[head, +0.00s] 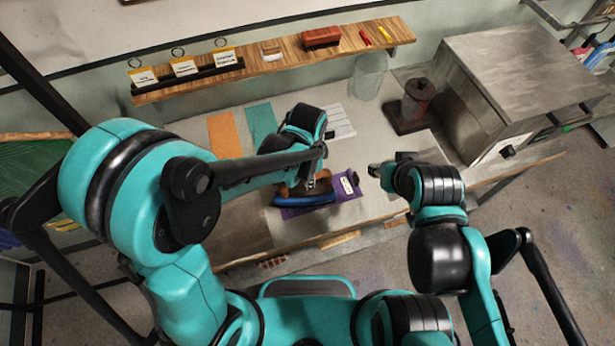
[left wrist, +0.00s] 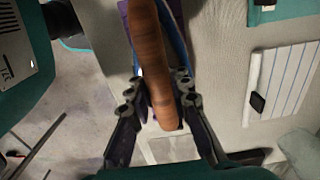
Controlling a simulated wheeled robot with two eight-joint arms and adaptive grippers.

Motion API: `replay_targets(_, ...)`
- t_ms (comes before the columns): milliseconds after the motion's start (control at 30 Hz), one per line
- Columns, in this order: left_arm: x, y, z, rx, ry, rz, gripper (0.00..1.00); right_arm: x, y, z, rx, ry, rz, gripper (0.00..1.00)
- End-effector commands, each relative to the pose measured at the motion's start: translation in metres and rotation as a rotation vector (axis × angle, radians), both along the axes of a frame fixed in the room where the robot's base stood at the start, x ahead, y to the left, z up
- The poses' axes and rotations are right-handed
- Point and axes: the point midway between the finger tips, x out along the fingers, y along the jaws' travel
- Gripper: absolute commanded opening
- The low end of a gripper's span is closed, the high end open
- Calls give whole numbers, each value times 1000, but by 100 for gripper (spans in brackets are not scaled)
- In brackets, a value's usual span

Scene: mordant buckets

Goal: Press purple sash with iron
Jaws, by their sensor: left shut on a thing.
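The purple sash (head: 348,188) lies on the pale worktable near its front edge, with a white label at its right end. The iron (head: 305,199), with a blue body edge and a brown handle, is over the sash; I cannot tell whether it touches the cloth. My left gripper (head: 312,182) is shut on the iron's handle, and the wooden handle (left wrist: 150,55) runs between its fingers in the left wrist view. A strip of the purple sash (left wrist: 123,12) shows beside it there. My right gripper (head: 375,170) is to the right of the sash, apart from it; its fingers are too small to read.
Orange (head: 224,134) and teal (head: 261,122) cloths and a striped white sheet (head: 339,122) lie behind my left gripper. A glass jar (head: 368,76), a dark-based burner-like device (head: 412,108) and a metal oven (head: 520,75) stand at the back right. A wooden shelf (head: 275,62) hangs above.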

Motion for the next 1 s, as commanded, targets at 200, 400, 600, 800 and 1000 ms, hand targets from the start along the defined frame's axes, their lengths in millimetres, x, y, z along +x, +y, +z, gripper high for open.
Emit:
replay_targets(200,0,0,-1,0,0,0,0,0,0,-1,0,0,0,40)
replay_targets(400,0,0,-4,0,0,0,0,0,0,-4,0,0,0,40)
replay_targets(600,0,0,-7,0,0,0,0,0,0,-7,0,0,0,40)
replay_targets(800,0,0,-9,0,0,0,0,0,0,-9,0,0,0,40)
replay_targets(1000,0,0,-12,0,0,0,0,0,0,-12,0,0,0,40)
